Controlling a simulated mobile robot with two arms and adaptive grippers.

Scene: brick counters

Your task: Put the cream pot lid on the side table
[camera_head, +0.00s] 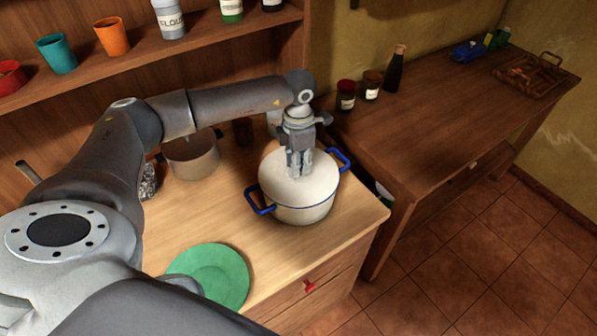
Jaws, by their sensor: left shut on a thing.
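The cream pot lid (319,184) sits on a cream pot (303,215) with blue handles, near the right end of the light wooden counter. My left gripper (300,172) reaches down onto the middle of the lid and is shut on it, hiding the part it grips. The lid looks level on the pot; I see no clear gap between them. The brown side table (461,95) stands to the right, beyond the counter's end. My right gripper is not in view.
On the side table, two dark jars (346,96) and a dark bottle (395,69) stand at the left, and a wooden tray (529,74) lies at the far right. Its middle is clear. A green plate (212,274) and a saucepan (193,158) share the counter.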

